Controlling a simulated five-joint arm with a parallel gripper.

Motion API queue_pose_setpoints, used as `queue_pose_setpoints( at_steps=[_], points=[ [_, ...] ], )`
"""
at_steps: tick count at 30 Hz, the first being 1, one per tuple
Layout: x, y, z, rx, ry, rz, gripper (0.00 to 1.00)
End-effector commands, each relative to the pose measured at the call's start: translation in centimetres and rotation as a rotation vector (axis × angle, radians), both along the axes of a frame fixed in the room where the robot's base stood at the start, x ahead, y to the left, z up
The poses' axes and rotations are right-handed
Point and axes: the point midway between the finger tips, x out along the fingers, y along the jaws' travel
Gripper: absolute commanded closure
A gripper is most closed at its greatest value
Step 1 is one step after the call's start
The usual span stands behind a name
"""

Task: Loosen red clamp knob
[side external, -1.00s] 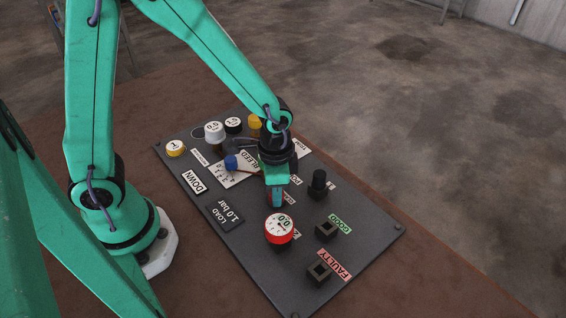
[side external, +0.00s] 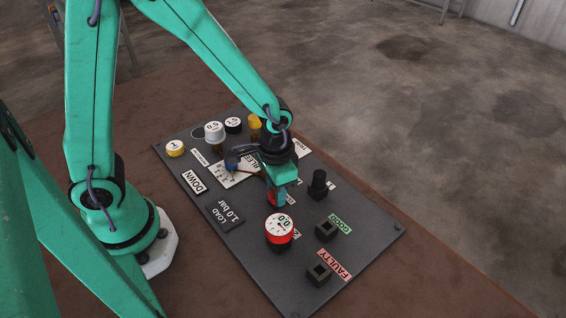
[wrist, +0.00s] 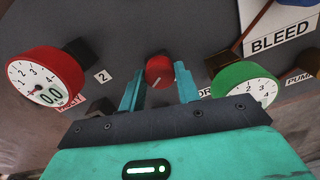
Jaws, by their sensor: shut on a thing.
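In the side view my gripper (side external: 279,192) points down at the middle of the panel. The red knob (side external: 271,199) shows only partly there, with the fingers covering the rest.
A red-rimmed gauge (side external: 279,230) reading 0.0 stands close in front of my gripper. A green-rimmed gauge (wrist: 243,84) is close on the other side. A black knob (side external: 318,185) and square sockets (side external: 327,230) are to the right. The BLEED lever (side external: 232,161) is behind.

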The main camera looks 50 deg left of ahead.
Motion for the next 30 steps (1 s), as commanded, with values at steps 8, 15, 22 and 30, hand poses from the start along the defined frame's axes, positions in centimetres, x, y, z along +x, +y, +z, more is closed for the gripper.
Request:
queue_pose_setpoints(
  at_steps=[8, 15, 22, 30],
  points=[
    [0.0, 0.0, 0.0, 0.000, 0.000, 0.000, 0.46],
    [0.0, 0.0, 0.1, 0.000, 0.000, 0.000, 0.46],
    [0.1, 0.0, 1.2, 0.000, -0.002, -0.001, 0.46],
    [0.1, 0.0, 4.1, -0.001, -0.005, 0.000, 0.46]
  ],
)
